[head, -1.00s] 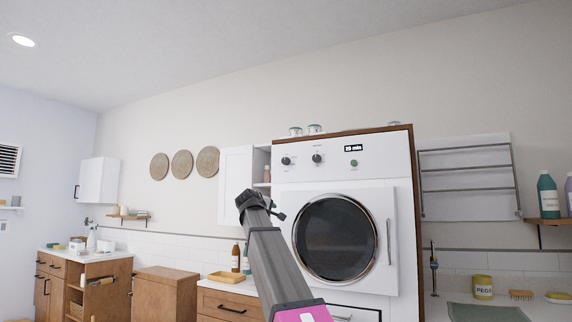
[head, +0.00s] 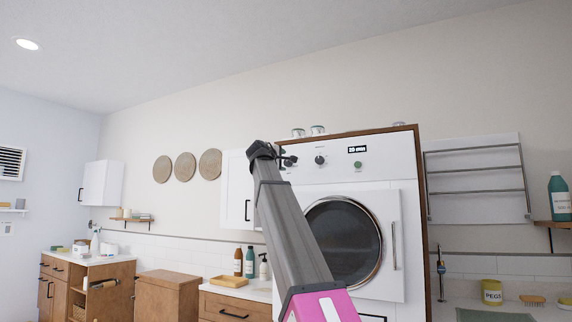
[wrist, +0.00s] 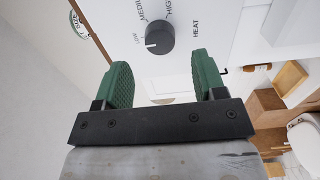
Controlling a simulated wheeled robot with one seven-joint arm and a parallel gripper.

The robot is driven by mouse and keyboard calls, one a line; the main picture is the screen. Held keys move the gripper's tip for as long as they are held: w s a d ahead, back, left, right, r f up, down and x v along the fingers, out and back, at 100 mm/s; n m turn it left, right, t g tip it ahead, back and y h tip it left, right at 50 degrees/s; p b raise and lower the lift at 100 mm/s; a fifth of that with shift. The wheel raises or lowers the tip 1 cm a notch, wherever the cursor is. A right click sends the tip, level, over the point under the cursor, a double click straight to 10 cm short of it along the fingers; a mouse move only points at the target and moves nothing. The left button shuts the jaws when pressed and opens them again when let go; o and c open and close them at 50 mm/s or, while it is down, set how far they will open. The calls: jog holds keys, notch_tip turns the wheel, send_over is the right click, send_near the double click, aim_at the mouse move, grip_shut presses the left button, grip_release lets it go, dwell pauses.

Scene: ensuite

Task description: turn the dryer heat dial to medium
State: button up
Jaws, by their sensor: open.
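The heat dial (wrist: 160,37) is a dark round knob on the white dryer front, just beyond my fingertips in the wrist view. LOW, MEDIUM, HIGH and HEAT are printed around it. Its pale mark seems to point toward LOW. My gripper (wrist: 163,70) is open with green pads, one on each side below the dial in the picture; it appears apart from the dial. In the head view my gripper (head: 286,160) is at the left of the dryer's (head: 385,165) control panel and covers part of it. A second black knob (head: 320,161) is visible to its right.
A green button (head: 358,165) and a small display (head: 358,149) are on the panel. The round dryer door (head: 345,240) lies below, with a vertical handle (head: 394,245). A white cabinet (head: 236,190) is close on the left. Jars (head: 317,130) stand on top.

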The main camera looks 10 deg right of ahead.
aim_at(287, 162)
jog(key=x, duration=0.5)
jog(key=c, duration=0.9)
